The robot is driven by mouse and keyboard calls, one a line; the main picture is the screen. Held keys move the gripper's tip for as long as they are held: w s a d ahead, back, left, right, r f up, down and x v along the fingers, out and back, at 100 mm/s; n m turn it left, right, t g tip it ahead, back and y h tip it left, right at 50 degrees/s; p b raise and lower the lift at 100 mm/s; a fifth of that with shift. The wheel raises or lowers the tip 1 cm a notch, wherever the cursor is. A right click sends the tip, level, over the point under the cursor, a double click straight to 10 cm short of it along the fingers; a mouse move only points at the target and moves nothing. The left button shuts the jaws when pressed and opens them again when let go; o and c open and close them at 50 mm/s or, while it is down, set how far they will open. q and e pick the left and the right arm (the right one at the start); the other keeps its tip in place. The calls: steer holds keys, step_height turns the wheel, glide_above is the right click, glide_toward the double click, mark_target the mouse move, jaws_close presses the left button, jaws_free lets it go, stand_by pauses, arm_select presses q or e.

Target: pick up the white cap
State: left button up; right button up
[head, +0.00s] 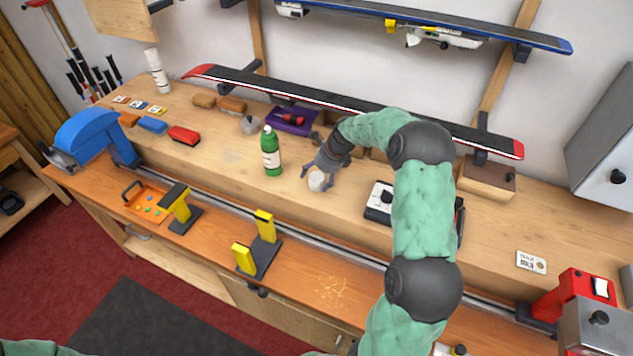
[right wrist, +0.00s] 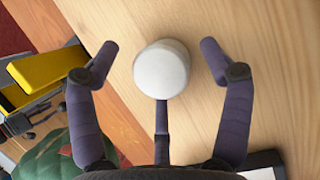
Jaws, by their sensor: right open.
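The white cap (head: 317,181) sits on the wooden bench top, just right of a green bottle (head: 271,152). In the right wrist view the cap (right wrist: 162,68) shows as a round white piece. My right gripper (head: 318,174) is at the cap, its fingers spread around it. In the right wrist view the right gripper (right wrist: 159,62) is open, with one finger on each side of the cap and a third below it. Gaps show between the side fingers and the cap. I cannot tell whether the third finger touches it. My left gripper is not in view.
A black-and-white device (head: 379,203) stands right of the cap, partly behind my arm. A purple tray (head: 290,121) lies behind the cap. A long red-edged ski (head: 250,86) spans the back. Yellow-and-black clamps (head: 262,252) stand on the lower front ledge.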

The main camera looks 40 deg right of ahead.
steer(key=shift+w+a+f, duration=0.1)
steer(key=shift+w+f, duration=0.1)
steer(key=shift+f, duration=0.4)
steer(key=c, duration=0.7)
steer(key=shift+r, duration=0.15)
